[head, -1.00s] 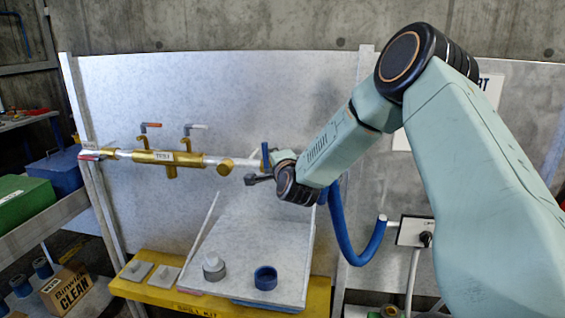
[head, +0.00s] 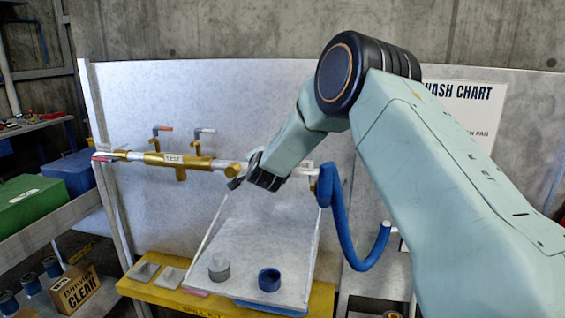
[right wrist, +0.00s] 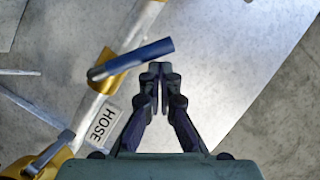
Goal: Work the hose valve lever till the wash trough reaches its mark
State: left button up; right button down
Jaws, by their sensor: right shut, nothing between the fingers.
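The hose valve lever has a blue handle (right wrist: 140,57) in the right wrist view, beside the pipe's HOSE label (right wrist: 101,123). It runs slantwise across the pipe. My right gripper (right wrist: 159,70) is shut and empty, its tips close to the handle's free end; I cannot tell whether they touch. In the head view my right gripper (head: 238,182) is in front of the pipe, and my arm hides the lever. A pale, flat-bottomed tray (head: 262,240) lies below; I cannot tell whether it is the wash trough, and no mark is readable. My left gripper is out of view.
A brass TEST fitting (head: 178,160) with red and white levers is left on the pipe. A blue hose (head: 340,225) hangs at the right. A grey piece (head: 219,267) and a blue ring (head: 269,279) stand at the tray's front. A yellow base (head: 150,291) is beneath.

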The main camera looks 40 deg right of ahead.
jog(key=f+b, duration=0.1)
jog(key=w+a+f+b, duration=0.1)
jog(key=w+f+b, duration=0.1)
jog(key=shift+a, duration=0.35)
jog(key=shift+w+f, duration=0.1)
dwell(0.5)
dwell(0.3)
jog(key=shift+a, duration=0.1)
